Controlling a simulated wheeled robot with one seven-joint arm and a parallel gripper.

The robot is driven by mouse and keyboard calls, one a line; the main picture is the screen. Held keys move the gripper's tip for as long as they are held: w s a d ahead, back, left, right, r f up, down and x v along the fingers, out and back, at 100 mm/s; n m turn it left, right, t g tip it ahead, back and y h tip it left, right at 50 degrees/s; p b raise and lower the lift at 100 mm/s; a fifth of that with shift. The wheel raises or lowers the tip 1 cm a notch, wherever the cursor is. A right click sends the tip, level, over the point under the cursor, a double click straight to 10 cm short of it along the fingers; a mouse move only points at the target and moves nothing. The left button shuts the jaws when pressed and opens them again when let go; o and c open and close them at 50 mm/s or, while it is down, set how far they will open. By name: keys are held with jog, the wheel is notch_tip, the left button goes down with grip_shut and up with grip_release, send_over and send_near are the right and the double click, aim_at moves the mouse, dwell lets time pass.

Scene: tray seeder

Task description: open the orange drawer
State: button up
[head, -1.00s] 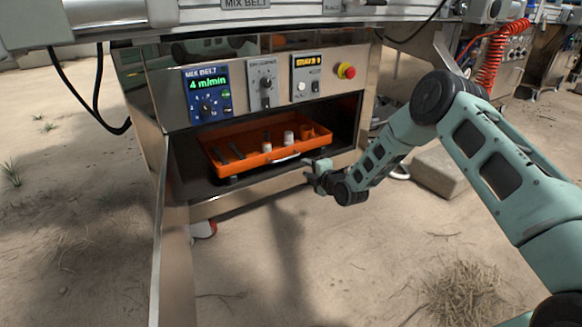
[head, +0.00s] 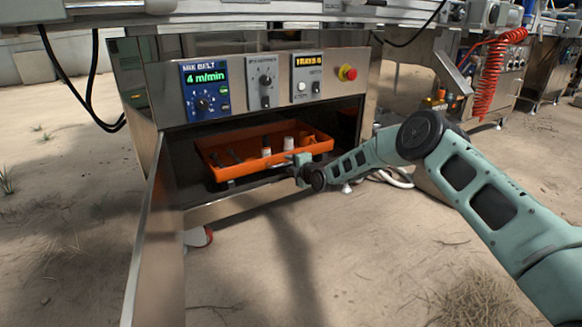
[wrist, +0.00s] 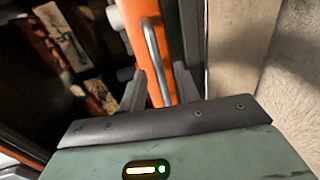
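The orange drawer (head: 238,171) sits in the dark bay of the metal cabinet, below the control panel. It holds a few small white and orange pots and dark flat pieces. In the wrist view, its orange front (wrist: 139,28) runs down the upper middle, with a silver bar handle (wrist: 152,52) along it. My gripper (head: 298,165) is at the drawer's front in the head view and partly hides the handle. In the wrist view, the fingers of my gripper (wrist: 160,85) are apart, one on each side of the handle's lower end. I cannot tell whether they touch it.
An open metal door (head: 150,245) stands at the left of the bay. The control panel (head: 255,85) with knobs and a red emergency button (head: 348,73) is just above. A cable and a red coiled hose (head: 487,75) are at the right. The sandy ground in front is clear.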

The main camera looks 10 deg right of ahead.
grip_shut()
jog(key=shift+s+d+r+p, duration=0.1)
jog(key=shift+s+r+p, duration=0.1)
jog(key=shift+s+p, duration=0.5)
jog(key=f+p+v, duration=0.2)
jog(key=p+v, duration=0.7)
jog(key=v, duration=0.3)
jog(key=s+f+p+v, duration=0.1)
jog(key=f+p+v, duration=0.2)
jog(key=p+v, duration=0.6)
jog(key=shift+s+d, duration=0.8)
jog(key=shift+s, duration=0.55)
jog(key=shift+r, duration=0.1)
grip_release()
